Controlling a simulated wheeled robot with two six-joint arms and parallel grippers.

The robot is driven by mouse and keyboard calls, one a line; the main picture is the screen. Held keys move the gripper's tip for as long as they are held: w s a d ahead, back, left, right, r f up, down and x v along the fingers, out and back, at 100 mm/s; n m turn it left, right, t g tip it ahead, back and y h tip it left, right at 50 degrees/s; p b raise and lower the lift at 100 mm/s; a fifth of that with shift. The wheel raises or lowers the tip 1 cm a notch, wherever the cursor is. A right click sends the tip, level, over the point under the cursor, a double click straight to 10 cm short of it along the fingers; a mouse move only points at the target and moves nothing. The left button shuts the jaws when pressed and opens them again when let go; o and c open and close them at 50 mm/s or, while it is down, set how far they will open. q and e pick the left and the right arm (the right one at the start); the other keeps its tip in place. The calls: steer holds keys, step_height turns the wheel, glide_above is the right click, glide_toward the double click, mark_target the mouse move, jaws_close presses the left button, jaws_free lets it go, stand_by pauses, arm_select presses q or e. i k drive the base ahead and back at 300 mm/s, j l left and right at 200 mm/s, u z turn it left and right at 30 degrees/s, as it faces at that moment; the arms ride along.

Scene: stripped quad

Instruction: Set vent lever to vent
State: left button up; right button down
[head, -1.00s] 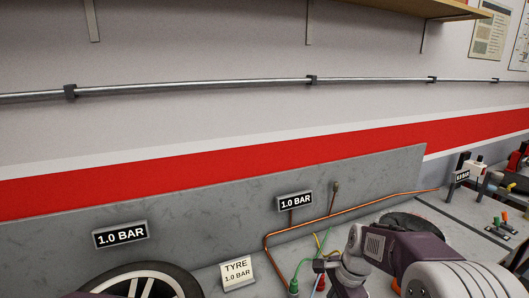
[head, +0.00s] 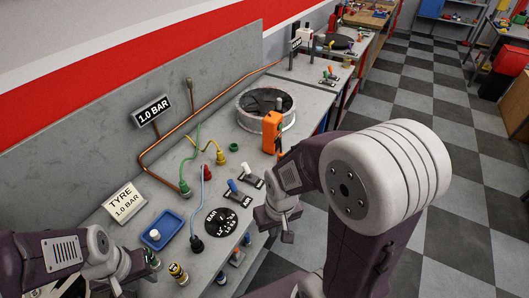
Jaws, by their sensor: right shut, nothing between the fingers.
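Two small levers stand on dark plates on the bench, one with a blue tip (head: 233,186) and one with a white tip (head: 246,169). I cannot read which of them is the vent lever. A round black BAR dial (head: 226,221) lies just in front of them. My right gripper (head: 287,232) is shut and empty, apart from the levers, to their right near the bench's front edge. My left gripper (head: 118,287) is at the bottom left beside small jars; its fingertips are not clear.
A blue tray (head: 150,246), a TYRE 1.0 BAR card (head: 124,202) and coloured hoses (head: 205,150) are on the bench. An orange device (head: 271,132) stands by a round metal drum (head: 243,118). A copper pipe (head: 192,118) runs behind. Checkered floor (head: 440,165) is open at right.

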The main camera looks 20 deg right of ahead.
mark_target(246, 169)
steer(key=z, duration=0.65)
steer(key=i+l+z, duration=0.2)
steer(key=z, duration=0.3)
steer(key=i+l+z, duration=0.1)
steer(key=i+z, duration=0.35)
steer(key=k, duration=0.1)
